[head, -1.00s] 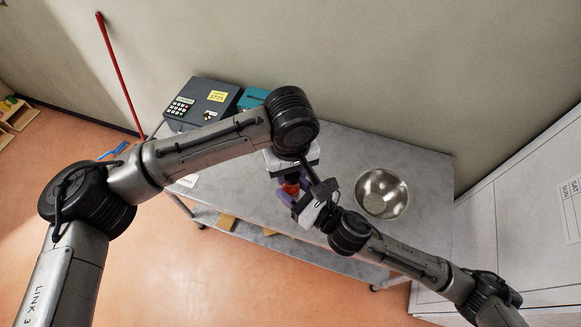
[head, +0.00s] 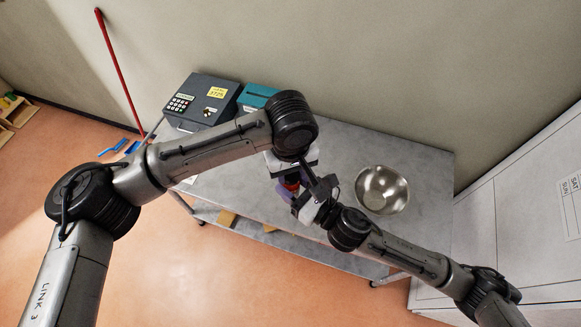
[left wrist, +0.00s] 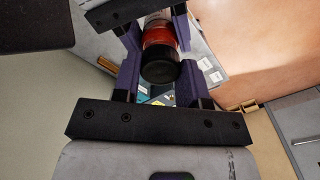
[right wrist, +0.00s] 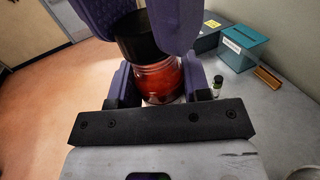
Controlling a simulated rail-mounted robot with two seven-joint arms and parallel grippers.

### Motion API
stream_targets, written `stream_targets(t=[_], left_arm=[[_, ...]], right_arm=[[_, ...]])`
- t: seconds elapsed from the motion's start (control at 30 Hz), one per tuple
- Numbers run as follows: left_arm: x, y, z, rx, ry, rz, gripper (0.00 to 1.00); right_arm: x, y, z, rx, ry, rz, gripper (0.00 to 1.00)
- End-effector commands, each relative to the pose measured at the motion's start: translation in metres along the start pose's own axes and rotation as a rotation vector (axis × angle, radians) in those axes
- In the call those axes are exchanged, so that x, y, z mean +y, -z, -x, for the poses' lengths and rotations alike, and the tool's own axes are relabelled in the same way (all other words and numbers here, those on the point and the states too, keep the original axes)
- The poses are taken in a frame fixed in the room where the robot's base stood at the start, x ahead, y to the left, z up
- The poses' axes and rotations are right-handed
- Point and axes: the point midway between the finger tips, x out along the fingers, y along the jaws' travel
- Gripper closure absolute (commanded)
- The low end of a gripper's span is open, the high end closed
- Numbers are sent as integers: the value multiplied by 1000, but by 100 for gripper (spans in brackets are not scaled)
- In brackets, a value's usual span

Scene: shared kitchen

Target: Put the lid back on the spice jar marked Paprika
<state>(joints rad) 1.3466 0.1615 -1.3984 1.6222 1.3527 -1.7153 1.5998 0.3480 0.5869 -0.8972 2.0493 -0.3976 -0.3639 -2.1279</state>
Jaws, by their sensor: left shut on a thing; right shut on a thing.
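The spice jar (right wrist: 163,82) holds red-orange powder and is clamped between the purple fingers of my right gripper (right wrist: 160,92). Its label is not readable here. A black lid (right wrist: 138,38) sits at the jar's mouth, between the purple fingers of my left gripper (right wrist: 155,20). In the left wrist view the lid (left wrist: 160,68) is the near end, with the red jar (left wrist: 160,35) beyond it. Lid and jar look in contact or nearly so; I cannot tell whether the lid is seated. In the head view both grippers meet above the table's front part.
On the grey table (head: 340,155) stand a steel bowl (head: 382,190) to the right, a grey keypad box (head: 203,101) and a teal box (head: 256,97) at the back. A small bottle (right wrist: 217,86) stands beyond the jar. A red pole (head: 118,70) leans at the wall.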

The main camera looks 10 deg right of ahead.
Motion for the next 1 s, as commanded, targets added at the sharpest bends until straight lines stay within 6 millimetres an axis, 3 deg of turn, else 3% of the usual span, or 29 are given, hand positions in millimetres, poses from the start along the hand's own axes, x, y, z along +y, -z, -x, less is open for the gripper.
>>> stream_targets(t=[0.63, 0.77, 1.0], left_arm=[[0, 0, -10, 0, 0, -20, 82], [0, 0, -10, -1, -1, -181, 82], [1, 0, -10, -1, -1, -655, 82]], right_arm=[[0, 0, 0, -1, 0, 0, 100], [0, 0, 0, -1, 0, 0, 100], [0, 0, 0, 0, 0, 0, 100]])
